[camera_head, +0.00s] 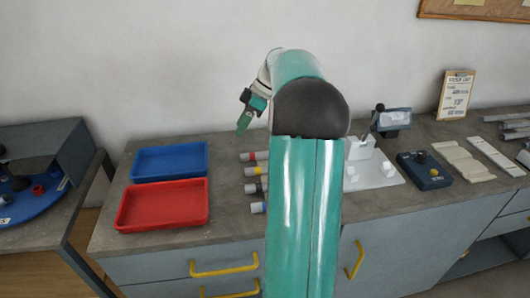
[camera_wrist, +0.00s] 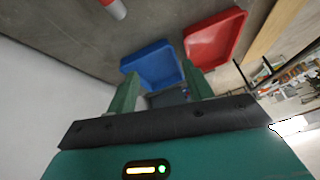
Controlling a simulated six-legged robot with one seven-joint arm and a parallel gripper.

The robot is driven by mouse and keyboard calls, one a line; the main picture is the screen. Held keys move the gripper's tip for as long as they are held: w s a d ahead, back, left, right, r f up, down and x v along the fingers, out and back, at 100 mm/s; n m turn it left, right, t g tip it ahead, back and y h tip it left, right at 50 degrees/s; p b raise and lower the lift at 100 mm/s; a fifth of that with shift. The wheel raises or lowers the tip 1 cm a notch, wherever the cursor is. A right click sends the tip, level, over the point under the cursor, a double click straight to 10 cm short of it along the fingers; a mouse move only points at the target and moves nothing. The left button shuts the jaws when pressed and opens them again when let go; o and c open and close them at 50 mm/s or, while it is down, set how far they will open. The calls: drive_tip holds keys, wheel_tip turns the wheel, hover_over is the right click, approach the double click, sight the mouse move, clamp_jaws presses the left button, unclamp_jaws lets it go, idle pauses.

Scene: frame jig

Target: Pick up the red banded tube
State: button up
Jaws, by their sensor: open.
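The red banded tube (camera_head: 259,155) lies on the grey worktop just left of my arm in the head view. It is the farthest back of several short grey tubes, and its right part is hidden behind my arm. A grey tube with a red band (camera_wrist: 115,8) also shows at the top edge of the wrist view, partly cut off. My gripper (camera_head: 244,118) is raised above the worktop, apart from the tubes. In the wrist view its two green fingers (camera_wrist: 162,86) stand apart with nothing between them.
Tubes with a yellow band (camera_head: 255,171), a dark band (camera_head: 254,188) and a blue band (camera_head: 258,207) lie nearer the front. A blue tray (camera_head: 170,148) and a red tray (camera_head: 135,208) stand left. A white fixture (camera_head: 378,178) and control box (camera_head: 425,182) stand right.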

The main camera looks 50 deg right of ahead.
drive_tip(key=s+d+f, duration=0.1)
drive_tip(key=d, duration=0.3)
drive_tip(key=s+d+f+n+t+y, duration=0.1)
drive_tip(key=s+d+f, duration=0.1)
drive_tip(key=d, duration=0.2)
drive_tip(key=s+d+f+n+t, duration=0.1)
drive_tip(key=s+d+f, duration=0.1)
drive_tip(key=d, duration=0.2)
drive_tip(key=shift+d+f, duration=0.1)
drive_tip(key=shift+d, duration=0.05)
drive_tip(key=x, duration=0.8)
drive_tip(key=shift+s+a+x, duration=0.1)
drive_tip(key=shift+a+x, duration=0.1)
drive_tip(key=shift+x, duration=1.15)
drive_tip(key=shift+s+a+x, duration=0.1)
drive_tip(key=shift+a+x, duration=0.15)
drive_tip(key=shift+x, duration=1.15)
drive_tip(key=shift+r, duration=0.2)
clamp_jaws()
